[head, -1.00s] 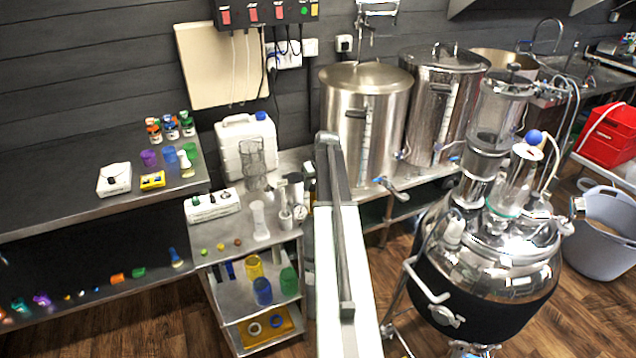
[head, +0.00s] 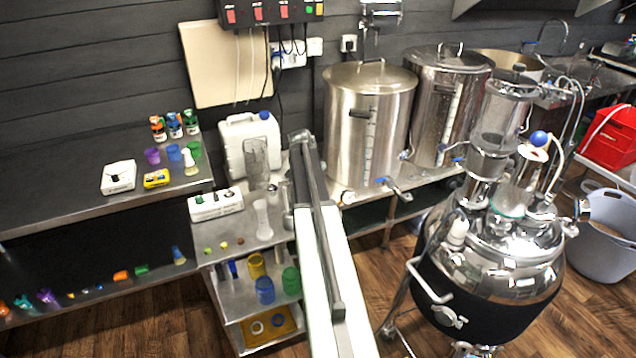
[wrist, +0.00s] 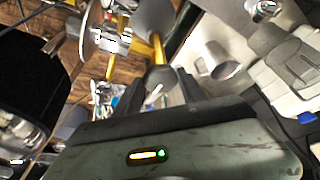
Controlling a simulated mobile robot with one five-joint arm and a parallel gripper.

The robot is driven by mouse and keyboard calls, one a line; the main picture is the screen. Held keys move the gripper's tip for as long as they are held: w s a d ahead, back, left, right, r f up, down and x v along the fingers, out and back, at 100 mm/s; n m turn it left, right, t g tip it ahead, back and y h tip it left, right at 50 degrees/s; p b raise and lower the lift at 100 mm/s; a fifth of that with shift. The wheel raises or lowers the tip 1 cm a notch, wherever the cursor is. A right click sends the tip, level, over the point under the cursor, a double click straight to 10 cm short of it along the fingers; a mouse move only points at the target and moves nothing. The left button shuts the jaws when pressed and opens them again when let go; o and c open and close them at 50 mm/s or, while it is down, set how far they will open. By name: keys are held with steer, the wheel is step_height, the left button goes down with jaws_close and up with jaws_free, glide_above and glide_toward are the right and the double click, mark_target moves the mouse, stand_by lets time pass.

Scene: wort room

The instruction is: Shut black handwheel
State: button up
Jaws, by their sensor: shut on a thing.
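In the wrist view, a dark round knob (wrist: 159,77) on a brass-coloured stem sits between the fingertips of my gripper (wrist: 162,88). It looks like the black handwheel, seen at a steep angle. My gripper is shut on it, with a dark finger on either side. A larger dark round part (wrist: 155,16) shows further along the brass stem; I cannot tell what it is. In the head view my arm hides the gripper and the handwheel, so how far the wheel is turned cannot be told.
A steel kettle (head: 368,125) stands on the bench right of my arm, with a second kettle (head: 443,105) beyond. A steel vessel (head: 492,255) stands front right. Wooden floor shows between.

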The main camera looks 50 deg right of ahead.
steer(key=m, duration=0.1)
steer(key=m+g, duration=0.1)
steer(key=m, duration=0.1)
steer(key=m+g, duration=0.1)
steer(key=shift+d+m, duration=0.3)
steer(key=m, duration=0.2)
steer(key=m+g, duration=0.1)
steer(key=shift+w+d+m, duration=0.1)
steer(key=shift+w+m, duration=0.1)
steer(key=shift+m, duration=0.2)
steer(key=m, duration=0.2)
steer(key=m+g+y, duration=0.1)
steer(key=m, duration=0.1)
steer(key=shift+w+d+f+g, duration=0.1)
steer(key=shift+g, duration=0.2)
steer(key=shift+m+g+y, duration=0.4)
steer(key=shift+m+y, duration=0.3)
steer(key=shift+m, duration=1.3)
steer(key=shift+w, duration=0.1)
steer(key=o, duration=1.4)
